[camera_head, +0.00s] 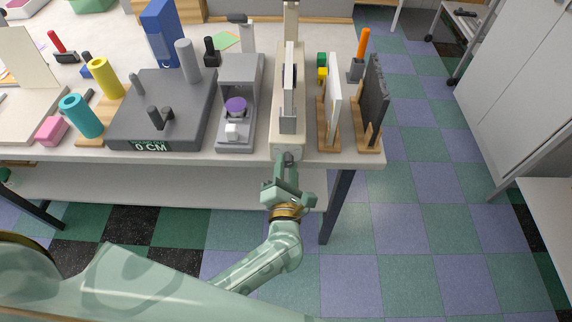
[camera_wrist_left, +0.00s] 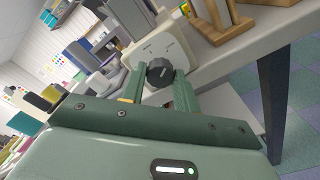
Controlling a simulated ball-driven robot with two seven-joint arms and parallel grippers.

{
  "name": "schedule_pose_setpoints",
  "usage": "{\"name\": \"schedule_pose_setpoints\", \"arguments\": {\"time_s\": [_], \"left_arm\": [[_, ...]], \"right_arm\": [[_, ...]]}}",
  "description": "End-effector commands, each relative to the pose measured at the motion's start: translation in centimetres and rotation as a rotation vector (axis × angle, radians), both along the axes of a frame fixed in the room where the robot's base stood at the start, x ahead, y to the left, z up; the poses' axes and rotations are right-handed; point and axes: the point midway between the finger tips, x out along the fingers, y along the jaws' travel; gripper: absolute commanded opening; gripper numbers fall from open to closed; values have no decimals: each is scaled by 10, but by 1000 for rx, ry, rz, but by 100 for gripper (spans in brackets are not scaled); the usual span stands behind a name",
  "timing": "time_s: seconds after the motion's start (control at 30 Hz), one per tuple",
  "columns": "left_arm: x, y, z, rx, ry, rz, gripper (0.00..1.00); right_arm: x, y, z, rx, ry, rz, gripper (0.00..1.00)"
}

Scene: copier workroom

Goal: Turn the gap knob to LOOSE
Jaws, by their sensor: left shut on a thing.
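The gap knob (camera_wrist_left: 160,73) is a dark, ridged round knob on the front face of a cream machine (camera_wrist_left: 158,48). In the head view this machine (camera_head: 290,137) is long and narrow and stands at the table's front edge. My left gripper (camera_head: 288,168) reaches its front end from below and hides most of the knob there. In the left wrist view the fingers of my left gripper (camera_wrist_left: 160,84) are shut on the knob, one on each side. Small dark marks show on the face above the knob, too small to read. My right gripper is not in view.
Left of the machine stand a grey device with a purple roll (camera_head: 236,105) and a dark grey block marked 0 CM (camera_head: 190,110). Right of it are upright panels on wooden stands (camera_head: 333,105). The table's front edge (camera_head: 215,156) is close; the floor to the right is free.

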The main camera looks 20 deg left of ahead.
Motion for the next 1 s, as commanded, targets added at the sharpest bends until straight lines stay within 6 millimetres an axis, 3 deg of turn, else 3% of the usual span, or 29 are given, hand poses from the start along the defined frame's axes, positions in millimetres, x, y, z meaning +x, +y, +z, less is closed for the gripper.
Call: {"name": "schedule_pose_setpoints", "arguments": {"time_s": [0.6,0.63,0.7,1.0], "left_arm": [[0,-1,-1,45,14,-2,8],[0,-1,-1,45,14,-2,33],[0,-1,-1,45,14,-2,52],[0,0,0,43,13,-1,52]], "right_arm": [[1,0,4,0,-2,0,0],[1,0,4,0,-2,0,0],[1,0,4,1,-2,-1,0],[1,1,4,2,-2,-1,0]]}}
